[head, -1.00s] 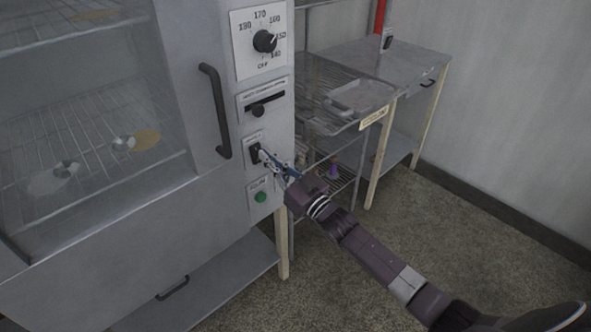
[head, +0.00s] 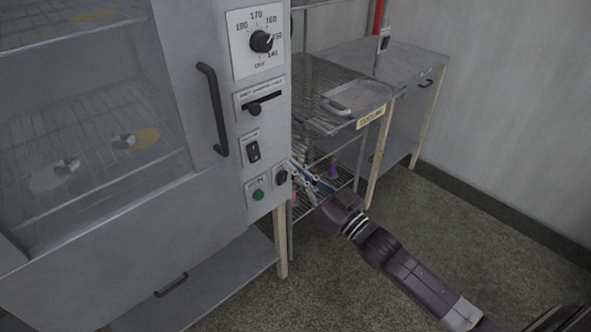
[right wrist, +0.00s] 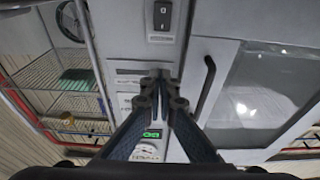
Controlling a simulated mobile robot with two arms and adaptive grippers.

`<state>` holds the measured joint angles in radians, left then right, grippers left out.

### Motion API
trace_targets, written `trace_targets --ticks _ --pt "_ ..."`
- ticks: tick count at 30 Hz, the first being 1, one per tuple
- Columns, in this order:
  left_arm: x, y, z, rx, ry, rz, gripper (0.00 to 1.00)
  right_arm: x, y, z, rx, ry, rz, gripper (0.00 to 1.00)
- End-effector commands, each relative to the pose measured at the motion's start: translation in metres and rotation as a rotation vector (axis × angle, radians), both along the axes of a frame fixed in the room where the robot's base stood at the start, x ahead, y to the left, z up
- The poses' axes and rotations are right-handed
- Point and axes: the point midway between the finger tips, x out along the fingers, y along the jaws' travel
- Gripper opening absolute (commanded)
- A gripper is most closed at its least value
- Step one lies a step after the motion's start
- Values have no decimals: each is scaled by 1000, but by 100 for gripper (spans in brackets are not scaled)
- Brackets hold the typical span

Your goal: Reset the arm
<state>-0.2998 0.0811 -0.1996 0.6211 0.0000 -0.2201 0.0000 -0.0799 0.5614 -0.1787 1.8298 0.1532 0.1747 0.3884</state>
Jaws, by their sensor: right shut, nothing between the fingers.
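My right gripper (head: 288,172) reaches in from the lower right in the head view. Its fingers are shut and empty, in front of the right edge of the oven's control panel. The panel carries a black dial (head: 261,41), a slider (head: 254,109), a black rocker switch (head: 253,151) and a green button (head: 258,195). The fingertips are to the right of the switch and the button. In the right wrist view the shut fingers (right wrist: 161,88) are in the middle, with the switch (right wrist: 162,17) above them, apart from it. My left gripper is not in view.
The oven door handle (head: 214,108) juts out left of the panel. A wire rack with a tray (head: 358,98) stands right of the oven, close behind my gripper. A metal table (head: 408,62) stands beyond it. Open floor lies at the lower right.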

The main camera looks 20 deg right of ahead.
Motion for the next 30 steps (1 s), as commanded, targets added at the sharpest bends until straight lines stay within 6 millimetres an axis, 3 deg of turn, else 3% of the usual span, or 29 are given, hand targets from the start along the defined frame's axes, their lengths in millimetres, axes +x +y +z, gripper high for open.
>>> trace_targets --ticks 12,14,16,20,23,26,30 --pt "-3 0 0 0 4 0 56 1 -1 -2 -1 3 -2 0" --pt "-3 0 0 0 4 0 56 2 -3 -10 -3 17 -11 0" --pt "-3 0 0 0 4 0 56 4 -9 -32 -11 56 -32 0" --pt "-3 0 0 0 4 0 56 5 -27 -107 -46 189 -100 0" --pt "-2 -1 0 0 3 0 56 -6 -43 -182 -85 324 -156 0" --pt "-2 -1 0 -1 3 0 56 -27 -54 -256 -124 461 -201 0" --pt "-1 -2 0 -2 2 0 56 -74 -63 -354 -182 655 -242 0"
